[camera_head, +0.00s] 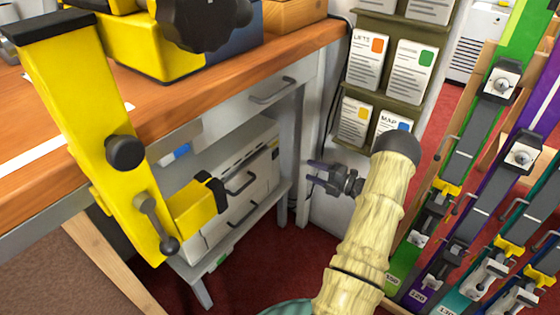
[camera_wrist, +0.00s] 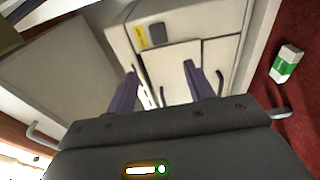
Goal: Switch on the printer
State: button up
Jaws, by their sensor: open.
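A pale boxy machine with dark handles, which looks like the printer (camera_head: 240,185), sits on the low shelf under the bench. In the wrist view a pale box front (camera_wrist: 190,62), probably the same machine, lies ahead of my fingers. It carries a yellow label (camera_wrist: 141,37) and a dark grey square (camera_wrist: 157,34) that may be a switch. I cannot tell whether it is on. My gripper (camera_head: 314,174) is to the right of the machine, apart from it, with its purple fingers toward it. In the wrist view my gripper (camera_wrist: 162,88) is open with nothing between the fingers.
A yellow clamp-like frame (camera_head: 90,130) hangs over the bench edge (camera_head: 200,110) at left. A bench leg (camera_head: 301,150) stands near my gripper. A rack of coloured bars (camera_head: 480,150) is at right. A green-and-white block (camera_wrist: 286,64) lies at right over red carpet (camera_wrist: 300,100).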

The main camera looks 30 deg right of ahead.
aim_at(274, 156)
jog(key=b+x, duration=0.4)
jog(key=x, duration=0.9)
jog(key=shift+w+a+f, duration=0.1)
jog(key=shift+w, duration=0.05)
jog(key=c, duration=1)
jog(key=shift+a+m+h, duration=0.1)
jog(key=shift+m+h, duration=0.2)
jog(key=shift+h, duration=0.2)
jog(key=shift+a+m+t+h+p, duration=0.1)
jog(key=shift+m+t+h+p, duration=0.3)
jog(key=shift+h, duration=0.1)
